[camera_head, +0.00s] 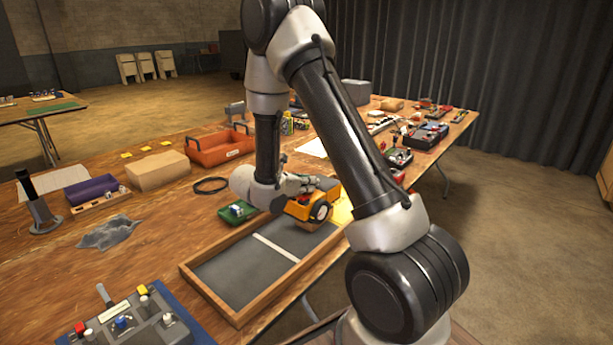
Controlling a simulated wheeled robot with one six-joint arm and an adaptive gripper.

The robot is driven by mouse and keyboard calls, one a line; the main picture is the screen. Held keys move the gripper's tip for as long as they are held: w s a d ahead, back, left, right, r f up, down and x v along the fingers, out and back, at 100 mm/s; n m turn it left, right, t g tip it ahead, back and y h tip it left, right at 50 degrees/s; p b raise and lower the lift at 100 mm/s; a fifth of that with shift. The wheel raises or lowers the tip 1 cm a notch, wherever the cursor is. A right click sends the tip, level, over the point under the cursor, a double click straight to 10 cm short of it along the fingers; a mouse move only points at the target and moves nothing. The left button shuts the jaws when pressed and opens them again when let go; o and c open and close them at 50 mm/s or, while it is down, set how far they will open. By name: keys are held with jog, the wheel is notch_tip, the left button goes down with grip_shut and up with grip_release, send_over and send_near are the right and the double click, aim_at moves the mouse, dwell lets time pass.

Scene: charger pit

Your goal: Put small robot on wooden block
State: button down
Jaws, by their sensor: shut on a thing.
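The small robot (318,208) is yellow-orange with dark wheels. It is at the far right part of the wood-framed tray, under the end of my arm. My gripper (308,187) is shut on it from above; the fingertips are mostly hidden. A small brown piece (309,226), which looks like the wooden block, shows just below the small robot at the tray's far end. I cannot tell whether the two touch. My arm's links cover part of the area behind.
The wood-framed tray (222,306) has a dark floor and a white strip across it. A control panel (128,320) stands front left.

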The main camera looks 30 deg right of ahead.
jog(key=shift+f, duration=0.65)
jog(key=shift+f, duration=0.15)
jog(key=c, duration=1.4)
grip_release()
jog(key=shift+c, duration=0.2)
